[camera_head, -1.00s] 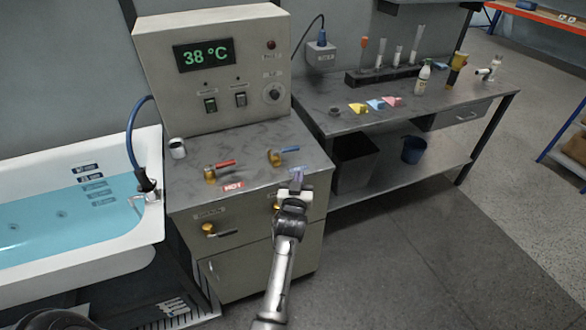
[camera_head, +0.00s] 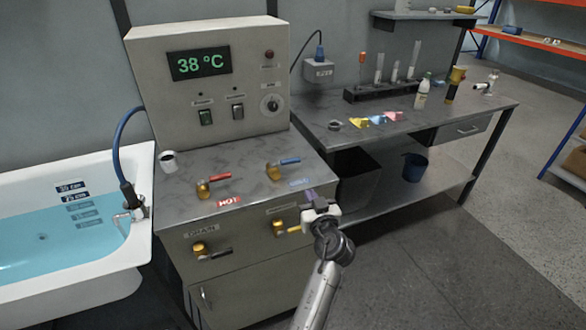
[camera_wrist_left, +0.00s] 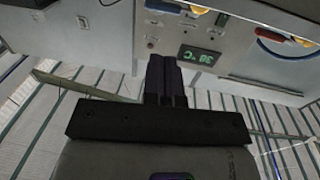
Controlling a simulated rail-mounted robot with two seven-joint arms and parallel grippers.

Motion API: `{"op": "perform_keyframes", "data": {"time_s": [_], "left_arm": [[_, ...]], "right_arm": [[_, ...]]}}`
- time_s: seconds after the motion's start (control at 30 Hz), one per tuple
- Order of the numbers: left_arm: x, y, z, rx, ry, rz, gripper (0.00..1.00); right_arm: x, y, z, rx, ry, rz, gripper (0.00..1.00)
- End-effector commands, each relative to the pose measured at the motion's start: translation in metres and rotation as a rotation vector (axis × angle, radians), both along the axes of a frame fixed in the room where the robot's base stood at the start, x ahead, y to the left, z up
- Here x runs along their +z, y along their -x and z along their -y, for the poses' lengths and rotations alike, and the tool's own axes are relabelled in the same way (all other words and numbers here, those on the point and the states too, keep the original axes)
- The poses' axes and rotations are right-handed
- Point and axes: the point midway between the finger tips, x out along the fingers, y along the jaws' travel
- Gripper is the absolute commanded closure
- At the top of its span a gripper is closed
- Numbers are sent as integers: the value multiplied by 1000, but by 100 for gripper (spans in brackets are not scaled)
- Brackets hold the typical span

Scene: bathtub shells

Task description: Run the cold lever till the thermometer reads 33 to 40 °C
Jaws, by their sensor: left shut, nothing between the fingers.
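The thermometer display (camera_head: 199,63) on the panel reads 38 °C in green; it also shows in the left wrist view (camera_wrist_left: 199,56). The cold lever, with its blue handle (camera_head: 289,161) on a brass body, stands on the cabinet top, handle pointing right. The hot lever (camera_head: 219,176), with a red handle, stands left of it, handle also pointing right. My left gripper (camera_head: 311,196) is shut and empty near the cabinet's front right edge, apart from the cold lever. Its closed fingers (camera_wrist_left: 165,75) show in the left wrist view. My right gripper is not in view.
The bathtub (camera_head: 145,170) holds blue water at the left. Drain lever (camera_head: 200,249) and another yellow-handled lever (camera_head: 287,230) stick out of the cabinet front. A workbench (camera_head: 420,125) with tubes, bottles and coloured pieces stands at the right. A white cup (camera_head: 169,162) sits on the cabinet top.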

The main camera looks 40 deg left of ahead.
Motion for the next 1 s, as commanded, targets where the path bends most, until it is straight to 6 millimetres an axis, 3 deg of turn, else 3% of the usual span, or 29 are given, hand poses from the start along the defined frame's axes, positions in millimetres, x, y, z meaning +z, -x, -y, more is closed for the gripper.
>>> {"op": "perform_keyframes", "data": {"time_s": [0.6, 1.0], "left_arm": [[0, -58, -84, -1, 4, 8, 100], [-1, -77, -112, -2, 5, 7, 100]], "right_arm": [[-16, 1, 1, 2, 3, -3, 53], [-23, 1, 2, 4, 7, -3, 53]]}}
